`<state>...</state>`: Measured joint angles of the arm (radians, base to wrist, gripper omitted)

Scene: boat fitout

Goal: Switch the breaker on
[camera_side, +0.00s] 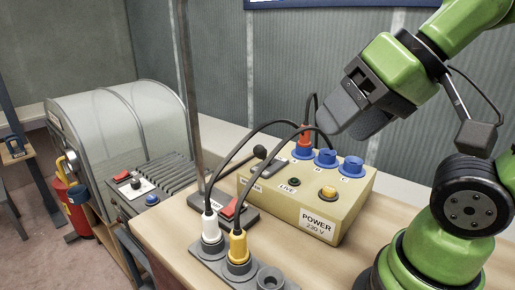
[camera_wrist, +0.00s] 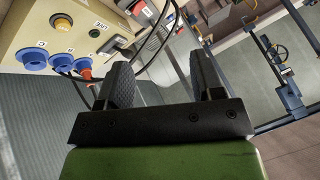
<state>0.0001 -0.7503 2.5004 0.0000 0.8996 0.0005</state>
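The beige power box (camera_side: 345,205) stands on the wooden bench, labelled POWER 230 V. At its left end, a grey breaker unit (camera_side: 273,170) sits above a label partly covered by a cable. The LIVE lamp (camera_side: 295,181) looks dark green. My gripper (camera_side: 340,120) is above and behind the box's sockets, clear of it. In the wrist view its two fingers (camera_wrist: 160,68) are apart with nothing between them.
An orange plug (camera_side: 305,140) sits beside two blue sockets (camera_side: 337,163). Black cables arch over the box's left side to a grey outlet strip (camera_side: 242,273) with white and yellow plugs.

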